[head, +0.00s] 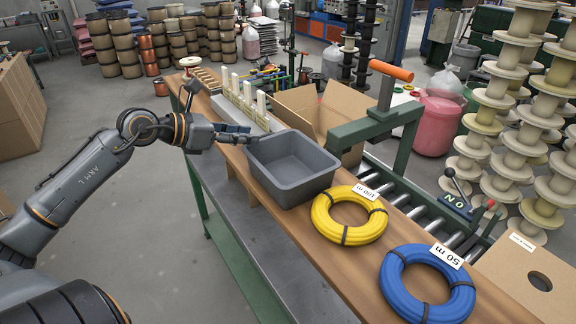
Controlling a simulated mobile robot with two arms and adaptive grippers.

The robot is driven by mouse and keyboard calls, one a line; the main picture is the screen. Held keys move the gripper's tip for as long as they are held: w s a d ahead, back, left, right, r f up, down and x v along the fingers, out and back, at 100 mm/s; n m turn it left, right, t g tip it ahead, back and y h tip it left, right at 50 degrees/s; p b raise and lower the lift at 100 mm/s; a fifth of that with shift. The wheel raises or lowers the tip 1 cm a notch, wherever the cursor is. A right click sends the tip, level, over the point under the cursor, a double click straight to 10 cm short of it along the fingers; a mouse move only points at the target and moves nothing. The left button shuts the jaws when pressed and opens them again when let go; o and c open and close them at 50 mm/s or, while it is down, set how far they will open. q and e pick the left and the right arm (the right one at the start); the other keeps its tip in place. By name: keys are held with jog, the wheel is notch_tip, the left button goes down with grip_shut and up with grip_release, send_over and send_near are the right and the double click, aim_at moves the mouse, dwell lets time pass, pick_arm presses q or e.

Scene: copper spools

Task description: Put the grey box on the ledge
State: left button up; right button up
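The grey box (290,170) is an open, empty bin with sloping walls. It appears upright at the near edge of the long wooden ledge (318,252). I cannot tell whether its base rests fully on the wood. My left gripper (246,133) comes in from the left, with its fingertips at the box's left rim. The fingers look close together, but whether they grip the rim is unclear. My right gripper is not in view.
A yellow coil (349,231) and a blue coil (388,290) lie on the ledge right of the box. An open cardboard box (345,105) and a green frame with an orange handle (391,70) stand behind. A grey lower shelf (222,205) runs below.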

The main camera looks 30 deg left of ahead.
aim_at(270, 139)
pick_arm(q)
jog(key=shift+w+d+f, duration=0.2)
jog(key=shift+w+d, duration=0.35)
jog(key=shift+w, duration=0.3)
jog(key=shift+w+a+f, duration=0.1)
jog(key=shift+w+f, duration=0.05)
jog(key=shift+f, duration=0.05)
jog(key=shift+w+d+f+p, duration=0.25)
jog(key=shift+w+p, duration=0.15)
jog(key=shift+p, duration=0.1)
jog(key=shift+f+p+x, duration=0.15)
jog(key=shift+p+x, duration=0.15)
jog(key=shift+x, duration=0.75)
jog(key=shift+f+p+x, duration=0.15)
jog(key=shift+p+x, duration=0.15)
jog(key=shift+x, duration=0.75)
jog(key=shift+s, duration=0.2)
jog(key=shift+c, duration=0.4)
grip_shut()
